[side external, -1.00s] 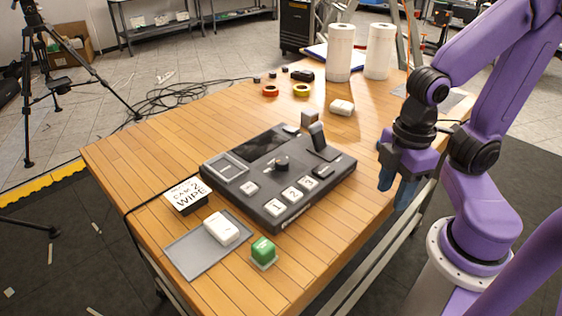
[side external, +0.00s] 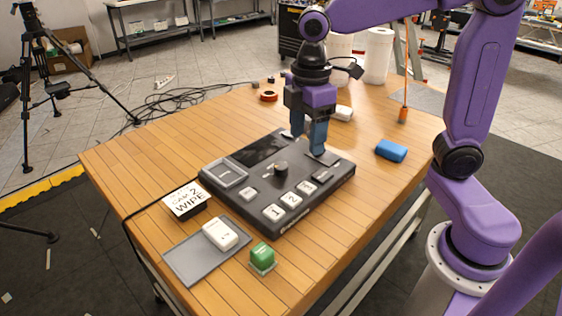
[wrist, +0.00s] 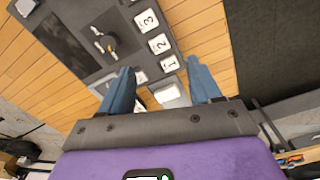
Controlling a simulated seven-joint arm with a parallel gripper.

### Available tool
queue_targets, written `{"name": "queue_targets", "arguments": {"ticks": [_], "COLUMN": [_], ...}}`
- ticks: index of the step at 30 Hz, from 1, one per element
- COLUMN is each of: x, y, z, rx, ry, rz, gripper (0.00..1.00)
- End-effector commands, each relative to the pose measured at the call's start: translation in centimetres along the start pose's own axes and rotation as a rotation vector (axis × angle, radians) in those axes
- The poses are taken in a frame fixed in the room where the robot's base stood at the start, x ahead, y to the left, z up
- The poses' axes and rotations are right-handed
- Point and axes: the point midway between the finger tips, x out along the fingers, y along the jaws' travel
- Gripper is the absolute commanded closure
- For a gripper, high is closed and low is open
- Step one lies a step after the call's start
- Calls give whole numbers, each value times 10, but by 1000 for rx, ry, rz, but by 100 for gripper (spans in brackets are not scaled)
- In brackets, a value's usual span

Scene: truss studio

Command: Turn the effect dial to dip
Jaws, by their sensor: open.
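The effect dial (side external: 281,168) is a black round knob near the middle of a dark grey control panel (side external: 236,197). It also shows in the wrist view (wrist: 108,42), with small pale marks beside it too blurred to read. Several white buttons, among them 1 (side external: 273,212), 2 (side external: 290,200) and 3 (side external: 306,186), lie in front of the dial. My gripper (side external: 308,143) points down above the panel, apart from the dial. Its blue fingers are open and empty in the wrist view (wrist: 159,70), and the dial lies off to their left there. The gripper hides the panel's upright lever in the side view.
A WIPE card (side external: 186,198) stands left of the panel. A white block (side external: 220,233) sits on a grey mat (side external: 191,262), near a green button (side external: 262,256). A blue block (side external: 391,150) lies right of the panel.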

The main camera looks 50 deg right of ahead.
Motion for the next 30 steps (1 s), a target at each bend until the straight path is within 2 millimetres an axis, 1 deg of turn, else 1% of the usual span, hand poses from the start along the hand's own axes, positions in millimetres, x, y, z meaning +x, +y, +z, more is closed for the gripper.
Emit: {"name": "queue_targets", "arguments": {"ticks": [1, 3, 6, 9, 12, 16, 20, 23, 30], "x": [-5, -11, -18, -24, -26, -25, -13, 3, 49], "y": [19, 42, 71, 91, 103, 109, 108, 107, 107], "z": [-4, -5, -4, -1, 1, 3, 3, 4, 4], "rx": [-8, -30, -58, -80, -94, -103, -103, -102, -101], "ry": [-2, -4, -6, -7, -8, -9, -11, -12, -12], "rz": [0, -2, -3, -5, -6, -7, -10, -11, -11], "gripper": [37, 37, 37, 37, 37, 37, 37, 37, 37]}}
